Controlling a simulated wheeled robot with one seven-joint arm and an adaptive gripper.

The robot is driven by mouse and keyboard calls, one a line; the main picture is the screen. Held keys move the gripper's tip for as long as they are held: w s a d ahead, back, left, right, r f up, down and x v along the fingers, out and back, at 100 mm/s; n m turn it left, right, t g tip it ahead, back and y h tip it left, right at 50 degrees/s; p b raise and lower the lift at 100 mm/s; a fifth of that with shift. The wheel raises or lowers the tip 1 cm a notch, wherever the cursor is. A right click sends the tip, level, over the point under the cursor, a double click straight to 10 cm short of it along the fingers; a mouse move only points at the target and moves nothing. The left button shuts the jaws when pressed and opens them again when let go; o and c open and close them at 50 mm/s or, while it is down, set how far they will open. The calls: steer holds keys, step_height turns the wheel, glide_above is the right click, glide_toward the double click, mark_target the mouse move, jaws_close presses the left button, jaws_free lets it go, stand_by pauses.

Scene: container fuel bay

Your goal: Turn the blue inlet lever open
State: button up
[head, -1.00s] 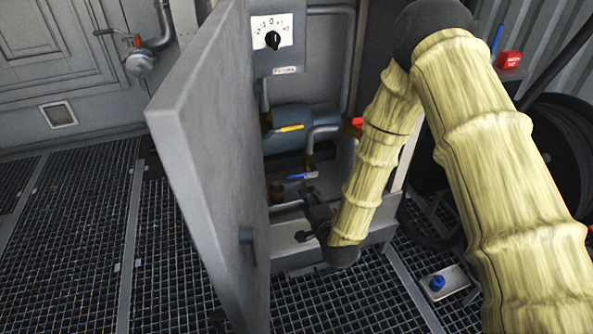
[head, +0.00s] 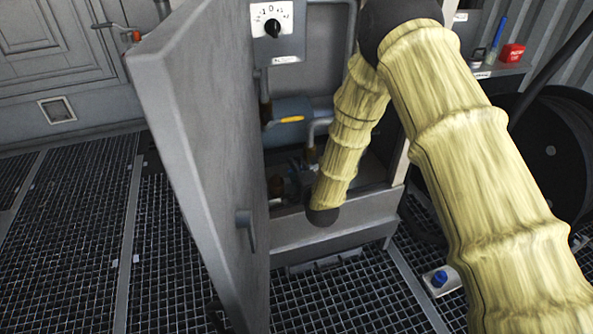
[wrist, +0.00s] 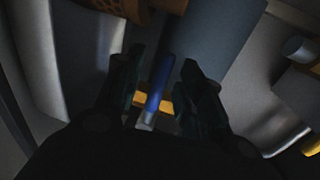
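The blue inlet lever (wrist: 159,88) shows in the wrist view between the two dark fingers of my gripper (wrist: 160,80). The fingers stand apart, one on each side of the lever, with gaps visible; contact with it is not clear. In the head view my gripper (head: 296,178) is low inside the cabinet, partly hidden by my yellow-sleeved arm. I cannot make out the lever clearly there. A yellow lever (head: 291,119) sits above on the grey tank, and a yellow part (wrist: 179,103) shows behind the blue lever in the wrist view.
The open grey cabinet door (head: 205,150) stands close on the left of my arm. A dial panel (head: 272,28) is above. A red box (head: 512,53) sits on a shelf at right, beside a black hose reel (head: 545,150). The grating floor at left is clear.

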steer(key=shift+w, duration=0.15)
jaws_close()
